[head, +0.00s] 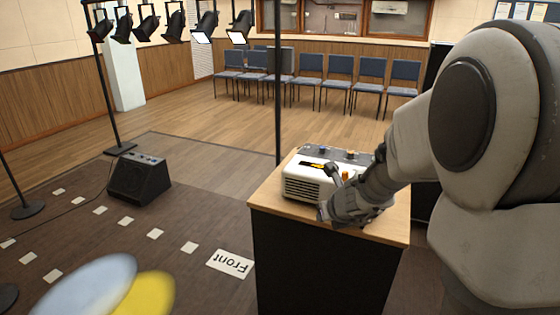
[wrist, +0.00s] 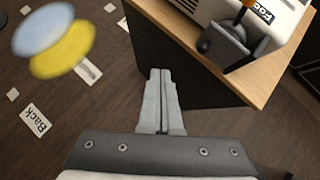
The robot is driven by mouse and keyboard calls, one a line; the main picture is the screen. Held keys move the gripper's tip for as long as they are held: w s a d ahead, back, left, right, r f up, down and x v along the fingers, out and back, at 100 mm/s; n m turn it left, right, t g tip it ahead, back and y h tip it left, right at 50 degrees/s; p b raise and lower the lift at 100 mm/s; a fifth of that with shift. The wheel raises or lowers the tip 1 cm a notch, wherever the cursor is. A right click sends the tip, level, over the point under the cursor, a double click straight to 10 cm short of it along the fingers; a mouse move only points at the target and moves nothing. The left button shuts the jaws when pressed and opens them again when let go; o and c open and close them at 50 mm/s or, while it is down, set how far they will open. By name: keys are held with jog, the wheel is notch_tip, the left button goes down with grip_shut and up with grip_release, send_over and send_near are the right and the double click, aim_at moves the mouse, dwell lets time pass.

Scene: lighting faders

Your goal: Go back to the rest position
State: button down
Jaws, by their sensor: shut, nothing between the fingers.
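My gripper (wrist: 160,74) is shut and empty; its two light grey fingers lie together in the wrist view, beside the table edge and with dark floor beyond. In the head view my gripper (head: 323,212) is small and partly hidden by my wrist, at the near side of the table. A white control box (head: 303,183) stands on the table, with a dark lever and an orange knob (head: 345,175) on it. In the wrist view the white box (wrist: 200,10) is at the upper right, with a dark grey block (wrist: 222,45) at its near side, apart from my fingers.
The wood-topped table (head: 385,226) has a dark body. A black speaker (head: 139,178) stands on the floor at left. Lamps (head: 205,25) hang on a stand. Blue chairs (head: 340,70) line the back. Blurred blue and yellow discs (head: 90,285) show near. The floor between is open.

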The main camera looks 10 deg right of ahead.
jog(key=s+a+r+n+y+p, duration=0.2)
jog(key=s+a+r+n, duration=0.3)
jog(key=r+n, duration=0.25)
jog(key=s+a+r+n+y+p, duration=0.1)
jog(key=s+a+r+n+p, duration=0.1)
jog(key=s+a+r+n, duration=0.5)
jog(key=s+d+r+n+g+h+p, duration=0.1)
jog(key=s+d+r+n+h+p, duration=0.1)
jog(key=s+n, duration=0.5)
jog(key=s+d+r+n+g+h+p, duration=0.1)
jog(key=s+d+r+n+g+p, duration=0.1)
jog(key=s+n, duration=0.5)
jog(key=d+r+n+p, duration=0.1)
jog(key=d+n, duration=0.1)
jog(key=n, duration=0.4)
jog(key=shift+s+d+h, duration=0.2)
jog(key=shift+s+h, duration=0.2)
jog(key=shift+a+r+n, duration=0.1)
jog(key=shift+a+n, duration=0.05)
jog(key=shift+n, duration=0.1)
